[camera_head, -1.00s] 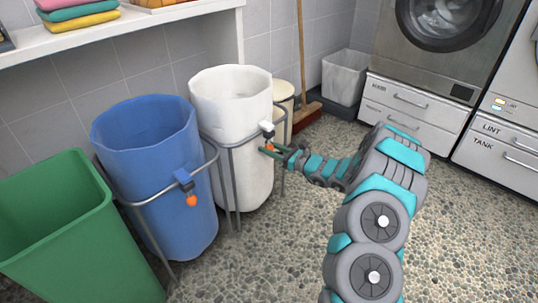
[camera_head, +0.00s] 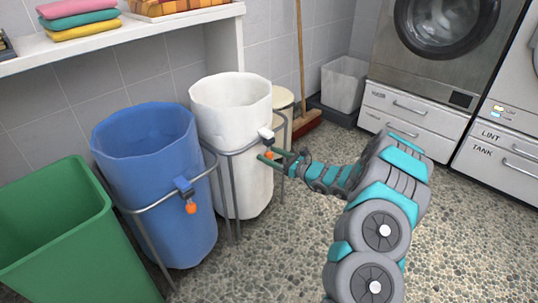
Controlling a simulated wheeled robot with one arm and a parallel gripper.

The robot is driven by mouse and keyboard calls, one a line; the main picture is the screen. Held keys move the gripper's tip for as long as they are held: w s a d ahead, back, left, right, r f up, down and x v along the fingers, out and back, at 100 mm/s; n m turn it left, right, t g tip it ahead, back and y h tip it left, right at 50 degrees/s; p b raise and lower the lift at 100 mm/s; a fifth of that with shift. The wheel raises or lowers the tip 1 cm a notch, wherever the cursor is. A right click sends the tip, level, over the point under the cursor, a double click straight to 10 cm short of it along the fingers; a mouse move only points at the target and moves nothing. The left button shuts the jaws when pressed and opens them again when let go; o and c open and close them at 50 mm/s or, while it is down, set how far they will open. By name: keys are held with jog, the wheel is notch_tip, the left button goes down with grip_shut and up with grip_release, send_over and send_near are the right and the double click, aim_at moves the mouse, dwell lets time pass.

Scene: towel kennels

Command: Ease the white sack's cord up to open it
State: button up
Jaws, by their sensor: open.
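The white sack (camera_head: 222,119) stands upright in a grey metal frame (camera_head: 231,178), its wide mouth facing up. A white toggle (camera_head: 266,133) sits at the front right of its frame rail, with an orange cord end (camera_head: 269,155) hanging below it. My gripper (camera_head: 266,157) is at the orange end, its green fingers apart, one above and one below or beside it. I cannot tell whether the fingers touch it. The cord itself is mostly too small to make out.
A blue sack (camera_head: 150,185) with its own blue toggle and orange end (camera_head: 191,208) stands to the left. A green bin (camera_head: 65,235) is at far left. A cream bin (camera_head: 283,98) and broom (camera_head: 305,112) stand behind. Pebbled floor is clear at the front.

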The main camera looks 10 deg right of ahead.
jog(key=v, duration=0.7)
jog(key=shift+d, duration=0.2)
jog(key=shift+s+r, duration=0.1)
jog(key=shift+s, duration=0.05)
jog(key=s+a+r+n+g+y+p, duration=0.25)
jog(key=s+a+r+n+g, duration=0.9)
jog(key=a, duration=0.65)
jog(key=s+a+r+n+g+h, duration=0.1)
jog(key=s+a+r+n, duration=0.15)
jog(key=s, duration=0.35)
jog(key=s+a+r+n+g+h, duration=0.1)
jog(key=s+a+r+n+g, duration=0.15)
jog(key=s, duration=0.45)
jog(key=s+d+n+g+h+p, duration=0.1)
jog(key=s+d+n+h, duration=0.15)
jog(key=s, duration=0.45)
jog(key=s+d+n+h, duration=0.1)
jog(key=s+n+h, duration=0.25)
jog(key=s, duration=0.35)
jog(key=s+d+r+n+t+h+p, duration=0.1)
jog(key=s+d+n+h+p, duration=0.1)
jog(key=s+d+n+h, duration=0.2)
jog(key=s+d+h, duration=0.3)
jog(key=s+d, duration=0.4)
jog(key=d, duration=0.3)
